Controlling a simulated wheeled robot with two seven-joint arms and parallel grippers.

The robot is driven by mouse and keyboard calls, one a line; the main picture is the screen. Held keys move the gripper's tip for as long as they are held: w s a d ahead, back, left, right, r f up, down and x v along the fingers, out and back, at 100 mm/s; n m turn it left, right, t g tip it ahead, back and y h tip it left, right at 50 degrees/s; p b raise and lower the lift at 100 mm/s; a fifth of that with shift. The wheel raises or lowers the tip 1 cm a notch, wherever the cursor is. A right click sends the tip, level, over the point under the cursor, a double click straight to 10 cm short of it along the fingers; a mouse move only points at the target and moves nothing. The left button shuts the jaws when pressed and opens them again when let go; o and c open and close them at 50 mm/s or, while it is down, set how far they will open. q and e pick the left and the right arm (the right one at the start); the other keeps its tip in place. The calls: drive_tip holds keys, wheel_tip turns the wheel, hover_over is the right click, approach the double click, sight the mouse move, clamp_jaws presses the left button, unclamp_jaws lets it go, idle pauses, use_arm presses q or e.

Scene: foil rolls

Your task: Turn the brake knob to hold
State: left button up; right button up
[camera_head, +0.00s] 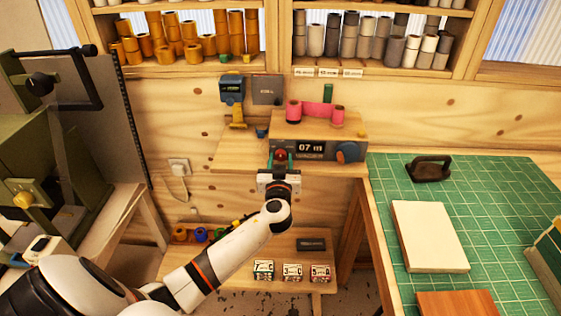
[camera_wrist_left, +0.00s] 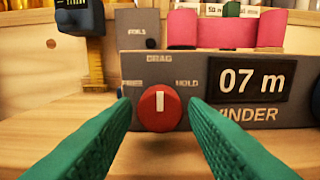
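The brake knob (camera_wrist_left: 160,108) is red and round, on the front of the grey winder (camera_wrist_left: 215,65). Its white pointer points straight up toward the DRAG mark. My left gripper (camera_head: 281,163) is in front of the winder in the head view. In the left wrist view its green fingers are open, one on each side of the knob, with visible gaps and no clear contact. My right gripper is not in view.
The winder's display (camera_head: 311,149) reads 07 m, with a blue knob (camera_head: 347,152) to its right. Pink rolls (camera_head: 293,111) sit on top. A green cutting mat (camera_head: 500,200) covers the right bench.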

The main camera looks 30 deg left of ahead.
use_arm(q)
drive_tip(key=c, duration=0.7)
drive_tip(key=shift+o, duration=0.2)
drive_tip(key=shift+m, duration=0.3)
drive_tip(key=shift+f+m+b, duration=0.1)
drive_tip(key=shift+m+b, duration=0.35)
drive_tip(key=shift+m, duration=0.05)
drive_tip(key=shift+m+b, duration=0.5)
drive_tip(key=shift+m, duration=0.6)
drive_tip(key=m, duration=0.3)
drive_tip(key=shift+m, duration=0.4)
drive_tip(key=shift+s+m, duration=0.1)
drive_tip(key=shift+m, duration=2.1)
